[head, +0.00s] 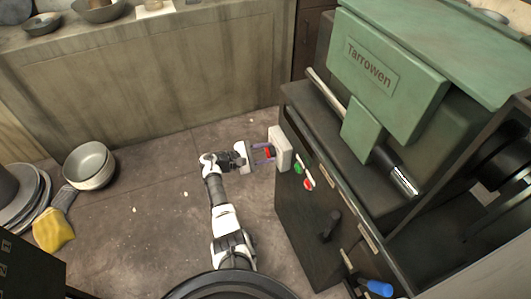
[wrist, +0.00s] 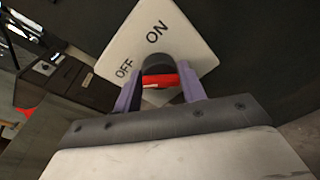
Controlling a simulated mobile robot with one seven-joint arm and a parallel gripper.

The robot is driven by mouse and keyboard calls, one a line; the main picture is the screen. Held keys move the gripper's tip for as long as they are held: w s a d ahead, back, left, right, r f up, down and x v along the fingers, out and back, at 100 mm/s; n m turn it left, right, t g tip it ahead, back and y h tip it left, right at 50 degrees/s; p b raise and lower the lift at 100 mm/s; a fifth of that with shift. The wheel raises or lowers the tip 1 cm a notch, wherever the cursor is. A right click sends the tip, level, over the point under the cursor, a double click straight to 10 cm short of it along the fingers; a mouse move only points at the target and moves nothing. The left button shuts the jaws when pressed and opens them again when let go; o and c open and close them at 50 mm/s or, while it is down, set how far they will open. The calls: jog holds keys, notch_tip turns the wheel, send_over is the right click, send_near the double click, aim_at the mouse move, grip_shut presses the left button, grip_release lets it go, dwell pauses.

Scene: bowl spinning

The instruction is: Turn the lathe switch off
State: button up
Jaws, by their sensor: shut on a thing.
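The lathe (head: 300,215) stands at the right, a dark cabinet under a green housing marked "Tarrowen" (head: 370,68). Its white switch plate (head: 281,150) sits on the cabinet's left side. In the wrist view the plate (wrist: 190,40) reads ON and OFF. A red switch handle (wrist: 160,80) on a dark round base stands out from the plate; it also shows in the head view (head: 268,153). My gripper (head: 262,152) reaches it from the left. Its purple fingers (wrist: 161,90) are shut on the handle, one on each side. Which label the handle points to is unclear.
A green button (head: 297,169), a red button (head: 308,184) and a dark lever (head: 330,226) are on the cabinet front. Stacked bowls (head: 90,166) and a yellow cloth (head: 54,231) lie at the left. The floor (head: 150,195) between is mostly clear.

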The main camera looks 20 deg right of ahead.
jog(key=o, duration=0.7)
jog(key=shift+w+r, duration=0.2)
jog(key=shift+o, duration=1.1)
jog(key=shift+f, duration=0.1)
jog(key=shift+s, duration=0.1)
jog(key=a+r+b, duration=0.1)
jog(key=a, duration=1.2)
jog(key=shift+s+a+r+b, duration=0.2)
jog(key=shift+a+r+b, duration=0.2)
